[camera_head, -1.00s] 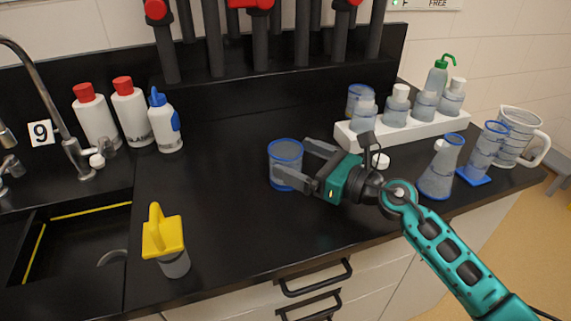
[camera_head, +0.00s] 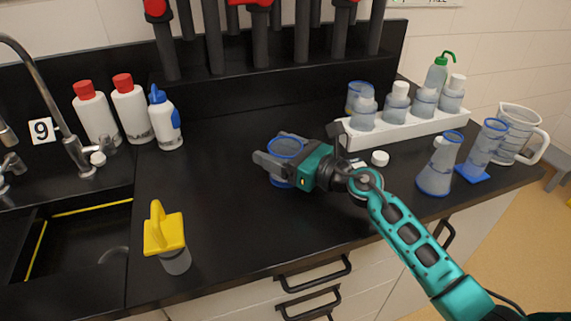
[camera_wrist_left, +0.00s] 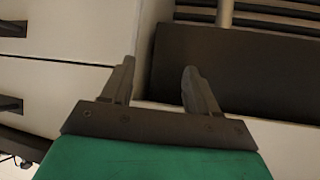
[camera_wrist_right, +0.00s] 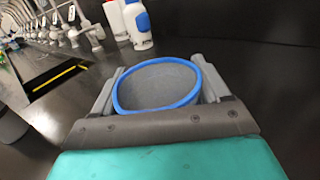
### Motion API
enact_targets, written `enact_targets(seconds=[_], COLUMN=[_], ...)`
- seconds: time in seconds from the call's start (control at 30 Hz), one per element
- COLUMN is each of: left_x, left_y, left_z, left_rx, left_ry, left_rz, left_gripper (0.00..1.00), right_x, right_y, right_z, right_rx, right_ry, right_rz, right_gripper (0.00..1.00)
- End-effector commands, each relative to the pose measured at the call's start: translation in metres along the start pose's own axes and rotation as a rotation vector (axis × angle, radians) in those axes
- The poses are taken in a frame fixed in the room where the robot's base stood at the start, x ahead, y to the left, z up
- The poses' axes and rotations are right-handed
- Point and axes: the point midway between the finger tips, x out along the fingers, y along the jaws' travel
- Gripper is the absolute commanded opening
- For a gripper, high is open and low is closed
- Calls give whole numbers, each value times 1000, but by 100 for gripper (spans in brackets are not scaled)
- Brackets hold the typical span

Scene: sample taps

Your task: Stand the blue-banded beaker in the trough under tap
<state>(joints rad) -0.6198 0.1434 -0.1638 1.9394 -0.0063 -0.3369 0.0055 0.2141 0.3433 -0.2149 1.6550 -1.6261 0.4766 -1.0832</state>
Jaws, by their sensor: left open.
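The blue-banded beaker (camera_head: 286,149) stands upright on the black bench, clear with a blue rim. My right gripper (camera_head: 275,158) has its two fingers spread around it, one on each side; the right wrist view shows the beaker (camera_wrist_right: 158,84) between the fingers, with no clear sign of a grip. The trough (camera_head: 85,211) is the dark sink recess with yellow edging at the left, under the curved grey tap (camera_head: 33,73) near the number 9 sign. My left gripper (camera_wrist_left: 158,78) is open and empty, facing cabinet fronts; it is outside the head view.
A yellow-handled item (camera_head: 164,236) stands beside the trough. White bottles (camera_head: 131,108) stand behind it. A white rack (camera_head: 405,130) of bottles, a flask (camera_head: 440,165) and a jug (camera_head: 518,135) are at the right. The bench between beaker and trough is mostly clear.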

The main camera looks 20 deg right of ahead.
Motion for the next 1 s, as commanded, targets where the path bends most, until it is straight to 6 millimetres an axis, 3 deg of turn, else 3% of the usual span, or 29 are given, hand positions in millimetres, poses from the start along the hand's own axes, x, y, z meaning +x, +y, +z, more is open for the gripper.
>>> enact_targets(seconds=[0.37, 0.57, 1.0], left_x=[0, -2, -25], left_y=[0, 0, -1], left_z=[0, -1, -31], left_rx=[0, -1, -2], left_ry=[1, -1, -4], left_rz=[-1, -1, -1], left_gripper=[60, 60, 60], right_x=[0, 0, 0], right_y=[0, 0, 0], right_z=[0, 4, 85], right_rx=[0, -2, -4], right_ry=[0, 0, -2], right_rz=[0, 0, 1], right_gripper=[39, 39, 39])
